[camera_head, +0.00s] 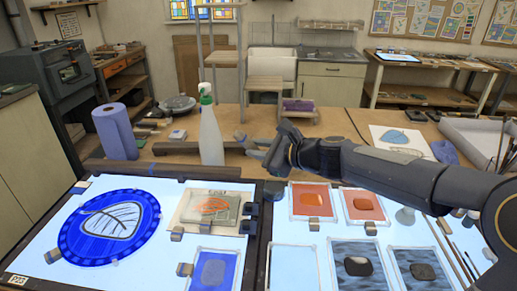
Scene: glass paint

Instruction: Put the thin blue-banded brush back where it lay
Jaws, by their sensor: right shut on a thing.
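My right gripper (262,148) reaches in from the right and hangs over the wooden table behind the light panels. It is shut on a thin thing, which I take for the thin blue-banded brush; no blue band can be made out, and the fingers hide most of it. Several thin brushes (459,258) lie side by side on the right light panel, at its right part, partly below my arm. My left gripper is not in view.
A spray bottle (210,135) stands left of my right gripper, with a blue paper roll (115,132) farther left. A round blue glass piece (110,227) lies on the left light panel. Framed glass samples (312,202) cover much of the right one.

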